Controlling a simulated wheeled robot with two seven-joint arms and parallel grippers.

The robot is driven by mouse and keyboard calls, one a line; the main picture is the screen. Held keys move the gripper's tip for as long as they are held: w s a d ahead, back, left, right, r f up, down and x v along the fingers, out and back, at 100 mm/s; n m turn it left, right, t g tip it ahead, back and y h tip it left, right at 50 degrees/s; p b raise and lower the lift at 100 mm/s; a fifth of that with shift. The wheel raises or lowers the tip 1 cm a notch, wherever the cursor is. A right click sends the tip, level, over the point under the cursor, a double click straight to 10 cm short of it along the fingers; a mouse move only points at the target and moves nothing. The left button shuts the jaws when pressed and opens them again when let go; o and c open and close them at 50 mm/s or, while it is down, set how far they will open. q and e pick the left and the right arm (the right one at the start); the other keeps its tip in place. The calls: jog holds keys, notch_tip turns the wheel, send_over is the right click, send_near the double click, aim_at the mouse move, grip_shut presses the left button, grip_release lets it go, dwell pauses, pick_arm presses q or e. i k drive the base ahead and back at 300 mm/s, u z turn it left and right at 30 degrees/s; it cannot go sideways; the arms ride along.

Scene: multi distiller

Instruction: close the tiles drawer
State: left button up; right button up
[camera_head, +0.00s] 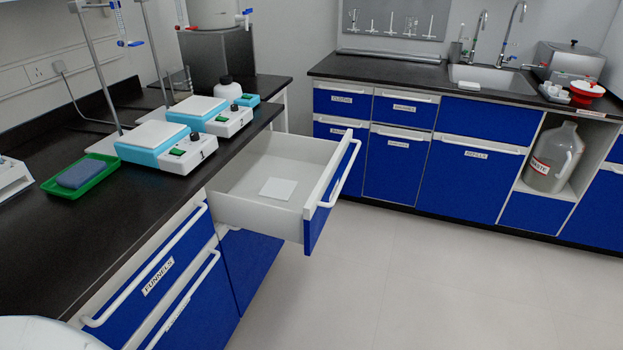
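One drawer (240,187) stands pulled far out of the left counter, below the stirrer plates. It has white inner walls, a blue front panel (318,222) and a white bar handle (347,172). A flat white square tile (278,189) lies on its floor. The drawer's label is not visible from here. Neither of my grippers is in view.
The black left counter (60,240) carries numbered hot plates (165,147), a green tray (82,178) with a blue sponge, and stands. Drawers below, one labelled funnels (158,277), are shut. A sink counter (420,75) stands behind. The floor (400,285) right of the drawer is clear.

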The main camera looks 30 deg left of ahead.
aim_at(321, 167)
jog(key=u, duration=0.5)
jog(key=i, duration=0.45)
jog(key=u, duration=0.95)
jog(key=k, duration=1.2)
jog(key=z, duration=0.3)
jog(key=i, duration=1.65)
jog(key=u, duration=0.45)
